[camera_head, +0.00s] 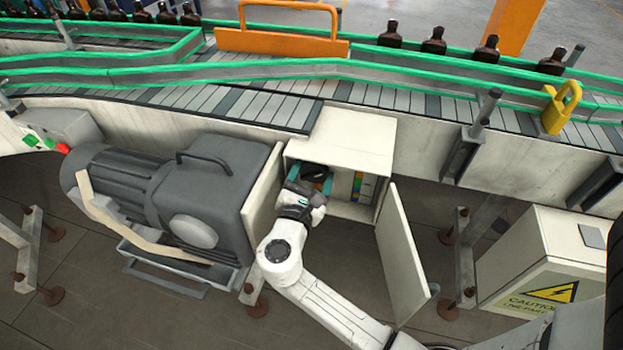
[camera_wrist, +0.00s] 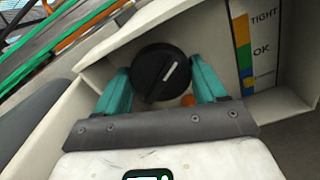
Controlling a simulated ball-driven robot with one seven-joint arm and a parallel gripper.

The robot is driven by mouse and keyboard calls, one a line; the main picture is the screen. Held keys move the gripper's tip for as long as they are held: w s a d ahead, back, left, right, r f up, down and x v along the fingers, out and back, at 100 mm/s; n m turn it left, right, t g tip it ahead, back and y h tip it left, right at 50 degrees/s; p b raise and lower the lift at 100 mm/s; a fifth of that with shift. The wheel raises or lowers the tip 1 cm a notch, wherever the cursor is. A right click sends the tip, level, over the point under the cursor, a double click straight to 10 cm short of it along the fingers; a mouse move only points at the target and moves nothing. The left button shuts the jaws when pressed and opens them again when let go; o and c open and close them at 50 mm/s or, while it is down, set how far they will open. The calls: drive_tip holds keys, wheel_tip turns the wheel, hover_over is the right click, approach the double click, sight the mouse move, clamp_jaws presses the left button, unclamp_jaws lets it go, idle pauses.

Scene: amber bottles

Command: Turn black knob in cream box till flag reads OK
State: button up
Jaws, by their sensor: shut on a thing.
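The cream box (camera_head: 352,140) stands open under the conveyor, its door (camera_head: 402,255) swung out to the right. My gripper (camera_head: 309,178) reaches into its left part. In the wrist view, my gripper's teal fingers (camera_wrist: 160,72) are shut on the black knob (camera_wrist: 152,66), one on each side. A white line on the knob slants up to the right.
A grey motor (camera_head: 205,185) stands close left of the box. The conveyor (camera_head: 250,100) with green rails runs above, carrying amber bottles (camera_head: 433,40). A caution cabinet (camera_head: 535,260) stands at right.

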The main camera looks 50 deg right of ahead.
drive_tip(key=shift+f+m+b, duration=0.1)
drive_tip(key=shift+m+b, duration=0.5)
drive_tip(key=shift+m, duration=0.6)
drive_tip(key=o, duration=0.8)
drive_tip(key=shift+c, duration=0.2)
drive_tip(key=shift+a, duration=0.15)
drive_tip(key=b+v, duration=0.1)
drive_tip(key=v, duration=0.9)
drive_tip(key=shift+s+a, duration=0.2)
drive_tip(key=shift+a, duration=0.1)
drive_tip(key=shift+a, duration=0.1)
